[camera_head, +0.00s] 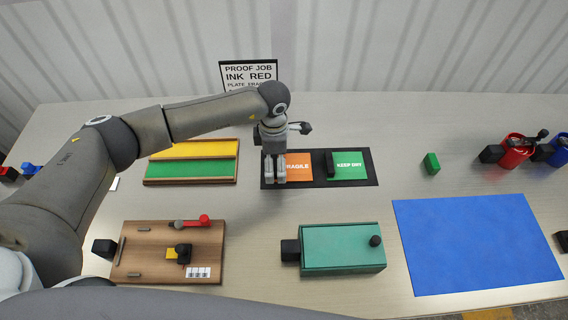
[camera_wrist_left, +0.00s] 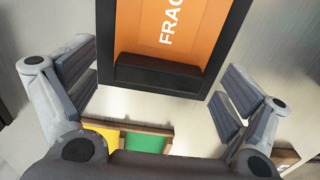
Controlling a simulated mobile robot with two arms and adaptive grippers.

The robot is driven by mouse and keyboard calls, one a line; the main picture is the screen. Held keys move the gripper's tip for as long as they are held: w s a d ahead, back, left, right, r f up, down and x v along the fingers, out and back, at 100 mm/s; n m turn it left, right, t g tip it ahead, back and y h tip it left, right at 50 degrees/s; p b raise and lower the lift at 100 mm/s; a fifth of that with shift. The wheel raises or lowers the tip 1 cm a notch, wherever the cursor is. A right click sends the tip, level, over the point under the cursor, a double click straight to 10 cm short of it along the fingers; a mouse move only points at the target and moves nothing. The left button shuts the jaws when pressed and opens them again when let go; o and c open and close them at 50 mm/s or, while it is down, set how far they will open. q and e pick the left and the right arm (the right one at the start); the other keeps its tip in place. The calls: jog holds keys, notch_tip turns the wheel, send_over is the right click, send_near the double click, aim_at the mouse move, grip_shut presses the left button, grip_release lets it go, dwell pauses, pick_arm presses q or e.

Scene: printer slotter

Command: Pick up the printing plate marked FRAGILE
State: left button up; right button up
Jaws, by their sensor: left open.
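The orange printing plate marked FRAGILE (camera_head: 299,168) lies in the left part of a black tray (camera_head: 325,184). It also shows in the left wrist view (camera_wrist_left: 183,30), with a black block-like handle (camera_wrist_left: 157,73) along its near end. My left gripper (camera_head: 275,181) is over the left end of that tray and hides part of the plate. In the left wrist view the left gripper (camera_wrist_left: 156,90) is open, its fingers on either side of the black handle and apart from it. My right gripper is not seen.
A green KEEP DRY plate (camera_head: 349,165) with a black handle lies right of the orange one. A yellow and green rack (camera_head: 192,184) is left. A wooden board (camera_head: 140,262), teal box (camera_head: 340,262) and blue mat (camera_head: 475,245) are nearer.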

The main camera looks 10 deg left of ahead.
pick_arm(q)
jog(key=c, duration=1.1)
jog(key=shift+r, duration=0.1)
